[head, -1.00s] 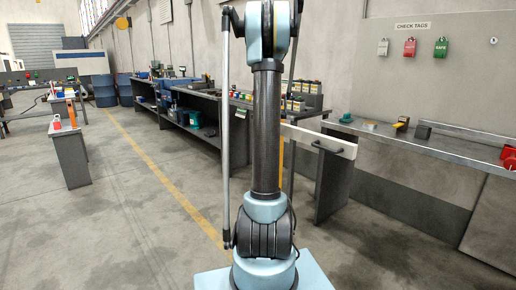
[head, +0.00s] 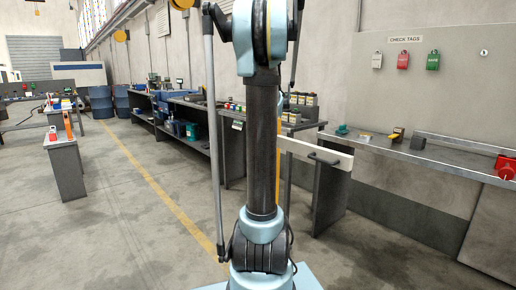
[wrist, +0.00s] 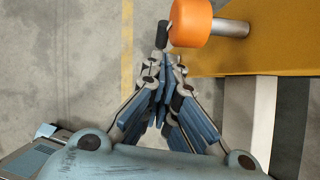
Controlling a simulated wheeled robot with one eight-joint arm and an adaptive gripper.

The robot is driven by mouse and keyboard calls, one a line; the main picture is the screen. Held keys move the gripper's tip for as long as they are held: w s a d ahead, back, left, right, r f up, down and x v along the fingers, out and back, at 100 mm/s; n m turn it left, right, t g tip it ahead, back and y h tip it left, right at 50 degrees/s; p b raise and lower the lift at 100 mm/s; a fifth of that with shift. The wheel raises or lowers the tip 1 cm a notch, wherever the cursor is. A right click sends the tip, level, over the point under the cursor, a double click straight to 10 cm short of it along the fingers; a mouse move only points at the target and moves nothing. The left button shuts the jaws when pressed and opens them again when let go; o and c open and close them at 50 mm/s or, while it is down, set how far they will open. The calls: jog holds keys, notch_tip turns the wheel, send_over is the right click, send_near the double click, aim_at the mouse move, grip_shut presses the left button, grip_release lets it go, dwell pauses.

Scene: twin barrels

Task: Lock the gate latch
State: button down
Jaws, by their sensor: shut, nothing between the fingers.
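In the wrist view, an orange knob (wrist: 191,22) sits on a bare metal rod (wrist: 231,28) over a yellow plate (wrist: 290,42). They look like the gate latch. My gripper (wrist: 163,46) is shut and empty, its tips just left of the knob. I cannot tell whether they touch it. In the head view, the gate's white rail (head: 308,150) with a black handle shows right of my arm. A yellow post (head: 279,170) is partly hidden behind the arm. The latch knob and my gripper are not visible in the head view.
A long grey bench (head: 430,158) runs along the right wall, under three hanging tags (head: 403,60). Dark workbenches (head: 195,140) stand at the back. A grey pedestal (head: 68,172) stands at the left. The floor (head: 120,235) at left is clear.

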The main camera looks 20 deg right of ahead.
jog(key=shift+s, duration=0.1)
dwell(0.3)
jog(key=s+a+f+n+g, duration=0.1)
jog(key=s+a+n, duration=0.65)
jog(key=s, duration=0.25)
jog(key=s+a+f+n+g, duration=0.1)
jog(key=s+a+f+n, duration=0.1)
jog(key=s+a+n, duration=0.7)
jog(key=s+a+f+n+g, duration=0.1)
jog(key=s+f+n, duration=0.4)
jog(key=s+n, duration=0.3)
jog(key=s+a+f+n+g, duration=0.1)
jog(key=s+f+n, duration=0.5)
jog(key=s+n, duration=0.3)
jog(key=s, duration=0.4)
jog(key=shift+a+f+h, duration=0.2)
jog(key=shift+f+h, duration=0.1)
jog(key=shift+h, duration=0.1)
jog(key=shift+n, duration=0.25)
